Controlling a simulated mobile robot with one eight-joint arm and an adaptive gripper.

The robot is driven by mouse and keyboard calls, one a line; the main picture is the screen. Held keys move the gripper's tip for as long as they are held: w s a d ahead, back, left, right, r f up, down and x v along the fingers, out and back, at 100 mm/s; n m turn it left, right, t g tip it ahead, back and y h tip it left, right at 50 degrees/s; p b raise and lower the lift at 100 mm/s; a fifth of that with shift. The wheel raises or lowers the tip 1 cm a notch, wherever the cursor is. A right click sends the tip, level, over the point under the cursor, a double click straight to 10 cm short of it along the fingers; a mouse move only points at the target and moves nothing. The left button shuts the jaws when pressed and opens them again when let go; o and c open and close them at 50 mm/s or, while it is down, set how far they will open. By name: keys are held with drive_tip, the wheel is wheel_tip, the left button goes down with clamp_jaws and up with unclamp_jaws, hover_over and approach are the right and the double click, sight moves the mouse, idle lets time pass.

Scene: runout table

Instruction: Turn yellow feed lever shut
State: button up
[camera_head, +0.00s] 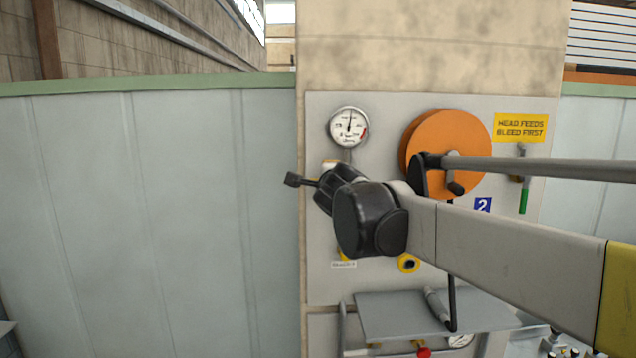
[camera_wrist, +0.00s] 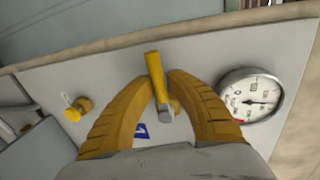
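The yellow feed lever (camera_wrist: 153,62) shows in the wrist view, its yellow handle lying between my fingertips and reaching past them. Its grey lower end sits between my fingers, over the grey panel. My gripper (camera_wrist: 161,76) has two yellow fingers drawn close together, one against each side of the handle. In the head view my black wrist covers the middle of the panel, so the lever and fingertips cannot be made out clearly there.
A round gauge (camera_head: 348,128) is above my wrist. An orange disc (camera_head: 450,150), a yellow sign (camera_head: 520,128) and a green-handled lever (camera_head: 523,200) are to the right. Left is a bare partition (camera_head: 150,200).

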drive_tip(key=shift+o, duration=1.1)
drive_tip(key=shift+s, duration=0.1)
drive_tip(key=s+r, duration=0.2)
drive_tip(key=s, duration=0.9)
drive_tip(key=shift+s+r, duration=0.2)
drive_tip(key=shift+s, duration=0.2)
